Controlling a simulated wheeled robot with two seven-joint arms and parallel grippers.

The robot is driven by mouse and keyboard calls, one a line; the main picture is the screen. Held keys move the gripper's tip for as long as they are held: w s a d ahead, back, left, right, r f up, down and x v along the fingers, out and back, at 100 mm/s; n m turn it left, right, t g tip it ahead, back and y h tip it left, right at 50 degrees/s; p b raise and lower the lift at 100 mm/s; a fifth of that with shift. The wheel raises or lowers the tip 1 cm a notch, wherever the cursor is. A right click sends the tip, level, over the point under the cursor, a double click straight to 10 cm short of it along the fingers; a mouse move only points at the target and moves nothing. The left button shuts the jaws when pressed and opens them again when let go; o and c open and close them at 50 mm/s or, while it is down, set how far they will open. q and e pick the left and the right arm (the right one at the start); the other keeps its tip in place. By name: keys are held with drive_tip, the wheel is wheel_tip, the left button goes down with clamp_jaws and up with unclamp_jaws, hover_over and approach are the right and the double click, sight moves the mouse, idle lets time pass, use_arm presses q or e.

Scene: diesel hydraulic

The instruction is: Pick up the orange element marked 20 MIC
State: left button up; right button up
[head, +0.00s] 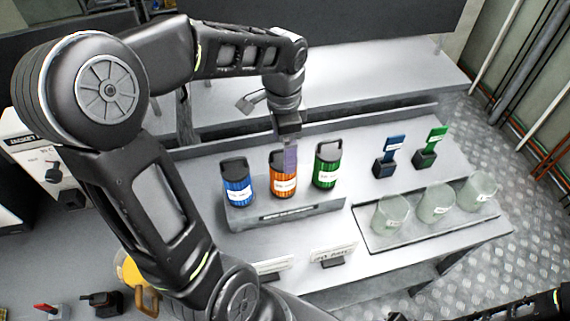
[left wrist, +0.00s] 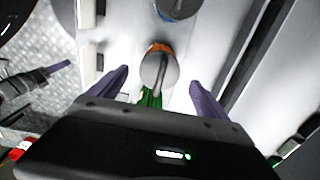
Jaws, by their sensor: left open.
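The orange element (head: 284,185) stands upright in a grey holder (head: 300,212), between the blue element (head: 237,190) and the green element (head: 325,172). My left gripper (head: 290,155) is over the orange element, its purple fingers pointing down at the dark handle on top. In the left wrist view the open left gripper (left wrist: 158,92) has its fingers apart on either side of the orange element (left wrist: 157,48), whose dark handle runs between them. I cannot tell whether a finger touches it. What seems to be my right gripper (left wrist: 58,66) shows a purple finger at the left edge.
Blue (head: 392,152) and green (head: 431,147) scoop-like parts stand on the bench to the right. Several glass beakers (head: 436,202) stand on a tray in front of them. Small label stands (head: 333,254) sit before the holder. A raised ledge runs behind the elements.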

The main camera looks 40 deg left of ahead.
use_arm(q)
drive_tip(key=shift+s+a+f, duration=0.1)
drive_tip(key=shift+a, duration=0.05)
drive_tip(key=shift+f, duration=0.2)
drive_tip(key=shift+f+b, duration=1.05)
drive_tip(key=shift+f, duration=0.05)
drive_tip(key=shift+f, duration=0.1)
wheel_tip(320, 180, down, 5)
drive_tip(key=b, duration=0.4)
drive_tip(key=shift+c, duration=0.2)
drive_tip(key=c, duration=1.6)
